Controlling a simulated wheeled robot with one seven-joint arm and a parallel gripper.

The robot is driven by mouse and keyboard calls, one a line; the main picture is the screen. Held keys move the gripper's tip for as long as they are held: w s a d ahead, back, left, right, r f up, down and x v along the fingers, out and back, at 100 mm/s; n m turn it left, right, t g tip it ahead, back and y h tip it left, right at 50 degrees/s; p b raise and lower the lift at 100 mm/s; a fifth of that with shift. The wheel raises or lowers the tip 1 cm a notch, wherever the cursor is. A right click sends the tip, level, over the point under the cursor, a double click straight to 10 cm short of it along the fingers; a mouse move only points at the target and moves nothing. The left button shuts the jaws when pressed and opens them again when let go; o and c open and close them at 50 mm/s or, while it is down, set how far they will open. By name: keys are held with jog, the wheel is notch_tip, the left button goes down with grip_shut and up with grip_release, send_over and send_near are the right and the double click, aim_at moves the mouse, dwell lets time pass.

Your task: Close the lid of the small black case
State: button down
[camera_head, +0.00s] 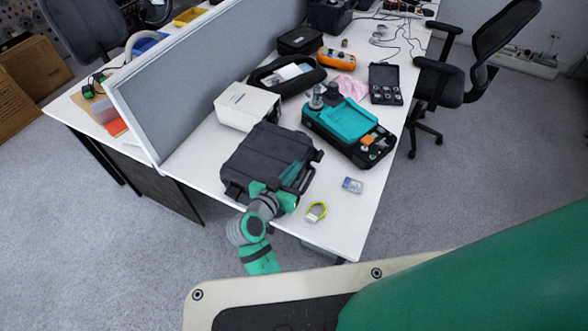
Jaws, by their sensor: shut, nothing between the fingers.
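The small black case (386,98) stands open on the right side of the white table, near its right edge. Its lid is raised at the back, and several round silver pieces sit in its base. My gripper (291,178) is shut and empty, low in the view at the front corner of a large black case (262,152). It is well to the front left of the small case and apart from it. My wrist partly hides the large case's front; I cannot tell whether they touch.
A teal-and-black device (346,118) lies between my gripper and the small case. A white box (246,106), an open black pouch (262,81), a pink cloth (350,86) and an orange device (336,58) are nearby. A yellow-green ring (316,212) lies near the front edge.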

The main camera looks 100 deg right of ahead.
notch_tip(320, 180, up, 4)
jog(key=shift+w+f, duration=0.1)
jog(key=shift+f, duration=0.05)
jog(key=v, duration=0.9)
jog(key=shift+a, duration=0.35)
jog(key=shift+w, duration=0.1)
jog(key=shift+w, duration=0.1)
